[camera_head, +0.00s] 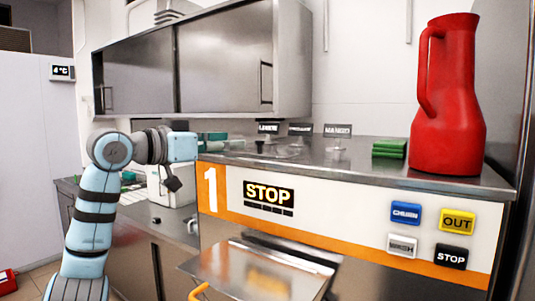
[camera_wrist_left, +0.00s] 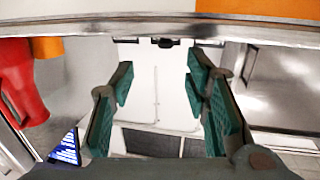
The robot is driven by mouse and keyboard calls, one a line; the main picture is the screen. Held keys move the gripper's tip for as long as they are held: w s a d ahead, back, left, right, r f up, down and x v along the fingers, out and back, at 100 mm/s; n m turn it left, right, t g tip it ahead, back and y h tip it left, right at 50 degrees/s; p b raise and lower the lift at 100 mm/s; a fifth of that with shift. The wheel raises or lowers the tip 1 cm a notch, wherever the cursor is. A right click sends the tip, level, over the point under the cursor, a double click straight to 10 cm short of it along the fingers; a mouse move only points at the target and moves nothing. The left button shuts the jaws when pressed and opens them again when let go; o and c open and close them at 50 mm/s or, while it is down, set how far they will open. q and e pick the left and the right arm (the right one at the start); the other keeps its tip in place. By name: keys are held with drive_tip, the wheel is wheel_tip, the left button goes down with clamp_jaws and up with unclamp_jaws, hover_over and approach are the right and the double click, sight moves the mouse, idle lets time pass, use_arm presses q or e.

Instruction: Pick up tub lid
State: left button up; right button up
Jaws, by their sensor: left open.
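A clear, flat, pale shape (camera_head: 282,153) lies on the steel counter top in the head view; it may be the tub lid, but I cannot tell for sure. My left gripper (camera_head: 213,140) is at the left end of the counter top, to the left of this shape and apart from it. In the left wrist view my left gripper (camera_wrist_left: 160,72) has its two green-padded fingers spread wide, with nothing held between them. No lid can be made out clearly in that view. My right gripper is not in view.
A tall red jug (camera_head: 447,100) and a green stack (camera_head: 389,149) stand on the counter's right part. Small flavour signs (camera_head: 337,130) stand along its back. A steel cabinet (camera_head: 235,60) hangs above. A steel shelf (camera_head: 255,270) juts from the machine front.

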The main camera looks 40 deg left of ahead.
sight(256, 141)
use_arm(q)
drive_tip(key=w+p, duration=0.4)
drive_tip(key=w, duration=0.6)
drive_tip(key=shift+s+d+f, duration=0.1)
drive_tip(key=shift+s+d, duration=0.05)
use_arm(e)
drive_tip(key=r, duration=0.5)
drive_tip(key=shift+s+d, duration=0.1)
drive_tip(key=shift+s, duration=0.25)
use_arm(q)
drive_tip(key=shift+s, duration=0.1)
drive_tip(key=shift+c, duration=1.2)
clamp_jaws()
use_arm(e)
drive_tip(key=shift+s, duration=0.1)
